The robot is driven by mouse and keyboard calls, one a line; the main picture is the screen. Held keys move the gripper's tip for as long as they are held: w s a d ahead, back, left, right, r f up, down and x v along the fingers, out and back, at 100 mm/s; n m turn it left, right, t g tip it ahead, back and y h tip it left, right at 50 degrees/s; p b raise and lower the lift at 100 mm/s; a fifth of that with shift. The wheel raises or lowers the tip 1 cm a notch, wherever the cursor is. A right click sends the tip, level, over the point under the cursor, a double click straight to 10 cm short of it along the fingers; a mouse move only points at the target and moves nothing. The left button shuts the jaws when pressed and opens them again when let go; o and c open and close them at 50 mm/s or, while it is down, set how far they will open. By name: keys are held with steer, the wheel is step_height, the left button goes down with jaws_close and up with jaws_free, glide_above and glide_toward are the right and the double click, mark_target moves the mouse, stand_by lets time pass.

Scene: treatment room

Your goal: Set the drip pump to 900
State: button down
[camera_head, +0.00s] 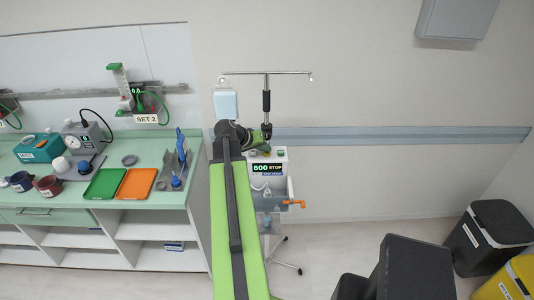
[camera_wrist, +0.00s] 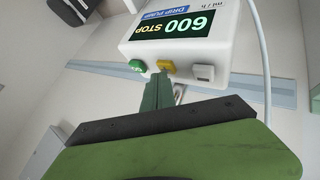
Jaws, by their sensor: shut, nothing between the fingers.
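The drip pump (camera_head: 281,165) is a white box on a drip stand. Its dark screen (camera_head: 267,168) reads 600 STOP; in the wrist view the screen (camera_wrist: 178,28) appears upside down, with "DRIP PUMP" and "ml/h" beside it. A green button (camera_wrist: 137,66), a yellow button (camera_wrist: 166,65) and a pale grey button (camera_wrist: 204,72) sit in a row on the pump. My gripper (camera_wrist: 161,80) is shut and empty, its tips right at the yellow button. I cannot tell whether they touch it. In the head view my arm partly covers the stand and the pump's left side.
The stand's pole (camera_head: 266,101) rises behind my gripper, with a pale blue bag (camera_head: 226,104) on its left. An orange lever (camera_head: 295,203) sticks out below the pump. A green counter (camera_head: 60,210) with trays stands left. Bins (camera_head: 490,236) stand right; the floor between is partly clear.

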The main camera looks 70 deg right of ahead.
mark_target(265, 154)
steer(key=shift+r, duration=0.1)
steer(key=shift+r+p, duration=0.8)
steer(key=shift+p, duration=0.1)
step_height(265, 154, up, 5)
steer(key=p, duration=0.5)
stand_by(2.2)
